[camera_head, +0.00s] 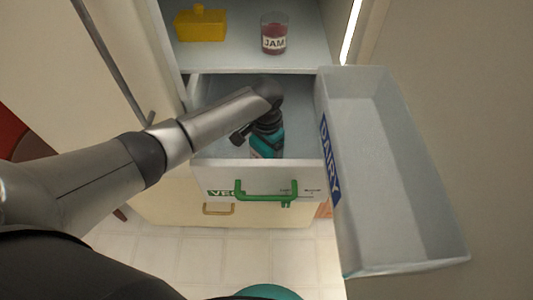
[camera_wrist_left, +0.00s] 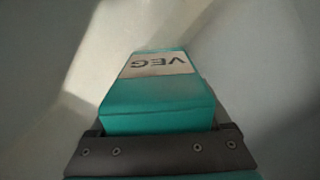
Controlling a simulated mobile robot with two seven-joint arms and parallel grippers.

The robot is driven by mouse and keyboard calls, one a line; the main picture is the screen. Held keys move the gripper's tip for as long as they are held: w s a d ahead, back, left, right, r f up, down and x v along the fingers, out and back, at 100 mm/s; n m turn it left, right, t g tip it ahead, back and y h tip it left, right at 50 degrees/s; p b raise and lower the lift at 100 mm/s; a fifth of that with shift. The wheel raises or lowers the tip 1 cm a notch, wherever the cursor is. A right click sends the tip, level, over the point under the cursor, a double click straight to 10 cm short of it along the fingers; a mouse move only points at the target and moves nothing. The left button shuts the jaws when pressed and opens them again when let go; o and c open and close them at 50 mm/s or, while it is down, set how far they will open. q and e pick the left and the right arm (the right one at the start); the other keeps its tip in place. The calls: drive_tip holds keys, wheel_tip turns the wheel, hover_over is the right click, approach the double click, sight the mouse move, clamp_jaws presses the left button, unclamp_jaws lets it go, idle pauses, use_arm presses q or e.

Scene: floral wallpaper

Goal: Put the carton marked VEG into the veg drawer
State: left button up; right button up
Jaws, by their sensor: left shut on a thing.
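The teal carton (camera_head: 268,149) has a pale label reading VEG, which shows in the left wrist view (camera_wrist_left: 158,64). My left gripper (camera_head: 263,126) is shut on it; the dark jaws also show in the left wrist view (camera_wrist_left: 160,150). The veg drawer (camera_head: 263,180) is pulled open, with VEG on its white front and a green handle (camera_head: 266,190). The carton is at the drawer's opening, close behind the front panel. I cannot tell whether it touches the drawer bottom. My arm hides part of the drawer. My right gripper is not in view.
A white bin marked DAIRY (camera_head: 395,180) stands out close to the drawer's right side. A JAM jar (camera_head: 274,35) and a yellow butter dish (camera_head: 201,26) are on the shelf above.

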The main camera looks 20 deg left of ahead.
sight(267, 150)
use_arm(q)
drive_tip(key=shift+f, duration=0.1)
drive_tip(key=o, duration=1.4)
drive_tip(key=shift+o, duration=0.7)
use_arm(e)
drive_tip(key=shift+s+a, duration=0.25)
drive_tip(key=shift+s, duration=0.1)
use_arm(q)
wheel_tip(267, 150, up, 5)
drive_tip(key=shift+r+p, duration=0.1)
drive_tip(key=shift+p, duration=0.95)
wheel_tip(267, 150, up, 6)
drive_tip(key=shift+r+p, duration=0.1)
drive_tip(key=shift+p, duration=0.9)
drive_tip(key=shift+r, duration=0.45)
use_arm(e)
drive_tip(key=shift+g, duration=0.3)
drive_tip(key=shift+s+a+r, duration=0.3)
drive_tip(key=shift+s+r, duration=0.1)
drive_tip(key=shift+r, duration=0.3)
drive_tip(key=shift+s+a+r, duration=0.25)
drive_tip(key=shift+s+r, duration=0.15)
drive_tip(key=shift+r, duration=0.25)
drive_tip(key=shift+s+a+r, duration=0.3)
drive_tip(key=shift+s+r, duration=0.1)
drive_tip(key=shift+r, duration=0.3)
